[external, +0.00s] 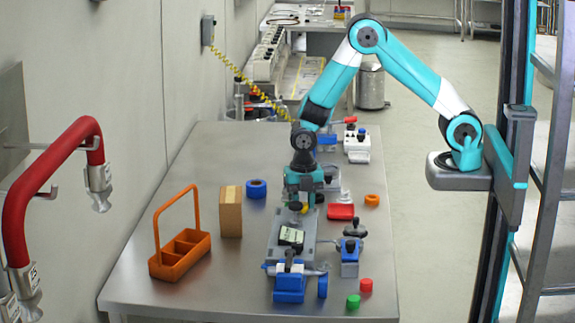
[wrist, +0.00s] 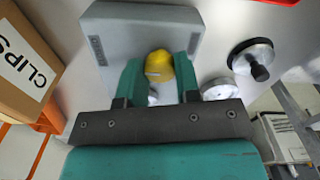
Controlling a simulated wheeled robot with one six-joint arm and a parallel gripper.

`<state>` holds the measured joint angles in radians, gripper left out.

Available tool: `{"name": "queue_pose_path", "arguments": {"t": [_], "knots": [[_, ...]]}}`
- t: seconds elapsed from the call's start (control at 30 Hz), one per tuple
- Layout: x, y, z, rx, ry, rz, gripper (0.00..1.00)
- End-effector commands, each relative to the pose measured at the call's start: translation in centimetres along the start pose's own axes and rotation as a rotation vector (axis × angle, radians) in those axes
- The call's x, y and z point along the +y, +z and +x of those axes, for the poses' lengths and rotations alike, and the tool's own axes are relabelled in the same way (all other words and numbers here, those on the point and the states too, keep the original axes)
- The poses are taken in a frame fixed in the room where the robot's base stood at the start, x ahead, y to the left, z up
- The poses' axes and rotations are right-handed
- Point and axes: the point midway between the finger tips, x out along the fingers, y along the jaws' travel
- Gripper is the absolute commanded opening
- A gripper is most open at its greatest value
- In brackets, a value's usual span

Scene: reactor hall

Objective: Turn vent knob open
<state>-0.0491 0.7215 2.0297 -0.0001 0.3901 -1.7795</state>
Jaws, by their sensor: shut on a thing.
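The yellow vent knob (wrist: 159,66) stands on a grey panel (wrist: 112,22) in the wrist view, with a pale mark on its face. My gripper (wrist: 160,70) has one teal finger on each side of it and is shut on it. In the external view my gripper (external: 303,204) points down over the middle of the table, and only a small yellow patch of the knob (external: 296,206) shows by the fingers. The gripper hides most of the knob and panel there. I cannot read the knob's setting.
A cardboard box marked CLIPS (wrist: 22,62) stands left of the panel; an orange caddy (external: 178,262) is farther left. A round metal part with a black knob (wrist: 255,60) is close on the right. Blue clamps (external: 289,288) and a red block (external: 340,212) are nearby.

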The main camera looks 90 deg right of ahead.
Motion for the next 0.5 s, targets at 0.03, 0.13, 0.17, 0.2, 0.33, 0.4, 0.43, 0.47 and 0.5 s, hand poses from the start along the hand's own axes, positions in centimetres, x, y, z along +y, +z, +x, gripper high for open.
{"name": "queue_pose_path", "arguments": {"t": [0.03,0.13,0.17,0.2,0.33,0.4,0.43,0.47,0.5], "knots": [[-0.02,0.0,-0.02,0.0,-0.001,0.005,0.07],[-0.01,0.0,-0.02,0.0,-0.001,0.028,0.07],[-0.01,0.0,-0.02,0.0,-0.001,0.038,0.07],[0.0,0.01,-0.02,0.0,-0.001,0.054,0.07],[0.01,0.01,-0.02,0.0,0.0,0.128,0.07],[0.02,0.01,-0.02,0.0,0.0,0.179,0.07],[0.02,0.01,-0.02,0.0,0.0,0.204,0.07],[0.03,0.01,-0.03,0.0,0.0,0.23,0.07],[0.03,0.01,-0.03,0.0,0.0,0.266,0.07]]}}
